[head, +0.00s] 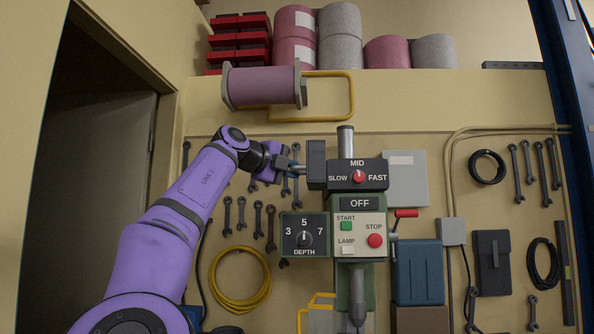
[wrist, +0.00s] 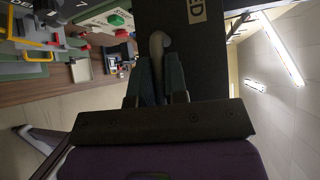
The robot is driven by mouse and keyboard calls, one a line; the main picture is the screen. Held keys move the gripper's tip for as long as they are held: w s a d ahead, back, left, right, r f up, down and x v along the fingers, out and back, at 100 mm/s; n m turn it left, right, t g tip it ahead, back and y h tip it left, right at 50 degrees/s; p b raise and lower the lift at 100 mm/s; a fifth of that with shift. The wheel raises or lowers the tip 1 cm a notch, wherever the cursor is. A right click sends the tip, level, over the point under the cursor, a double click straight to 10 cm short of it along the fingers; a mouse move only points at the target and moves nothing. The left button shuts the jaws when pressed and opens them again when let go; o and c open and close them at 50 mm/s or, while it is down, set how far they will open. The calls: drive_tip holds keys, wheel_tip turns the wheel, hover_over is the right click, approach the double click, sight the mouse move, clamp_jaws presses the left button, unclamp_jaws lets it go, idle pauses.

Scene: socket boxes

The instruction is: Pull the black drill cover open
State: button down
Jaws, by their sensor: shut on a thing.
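The drill press stands in the middle of the head view. The black drill cover (head: 316,164) is at the left of its speed head and looks narrow from here. My gripper (head: 290,165) reaches in from the left and is shut on the cover's grey curved handle (wrist: 157,45). The green-grey fingers (wrist: 155,88) stand on either side of the handle's lower part.
The speed panel (head: 358,175) is right of the cover, and the depth dial (head: 304,236) sits below it. A spool (head: 265,87) is on the wall above my wrist. Wrenches (head: 257,220) hang behind. An open doorway (head: 95,130) is at left.

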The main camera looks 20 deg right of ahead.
drive_tip(key=shift+w+a+f, duration=0.1)
drive_tip(key=shift+w+a, duration=0.15)
idle(0.3)
drive_tip(key=c, duration=1.1)
unclamp_jaws()
drive_tip(key=shift+c, duration=0.2)
drive_tip(key=v, duration=1.1)
drive_tip(key=shift+w, duration=0.2)
